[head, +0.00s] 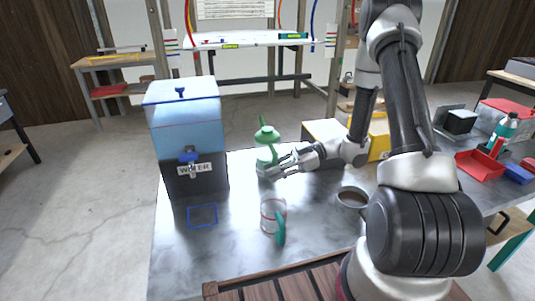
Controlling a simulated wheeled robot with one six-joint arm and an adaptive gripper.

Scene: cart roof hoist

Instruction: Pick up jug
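A clear jug (269,212) with red markings and a green handle stands upright on the grey tabletop in the head view, near the front middle. My gripper (274,166) is behind it, farther up the table, pointing left. Its fingers look spread and nothing shows held between them. The fingertips overlap in the picture with a pale bottle with a green top (266,137); I cannot tell whether they touch it. The jug is apart from the gripper and fully in view.
A blue-and-black water tank (187,125) with a tap stands at left, with a blue square outline (202,216) before it. A dark-filled bowl (352,198) is right of the jug. A yellow box (378,138) and a red tray (481,166) lie farther right.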

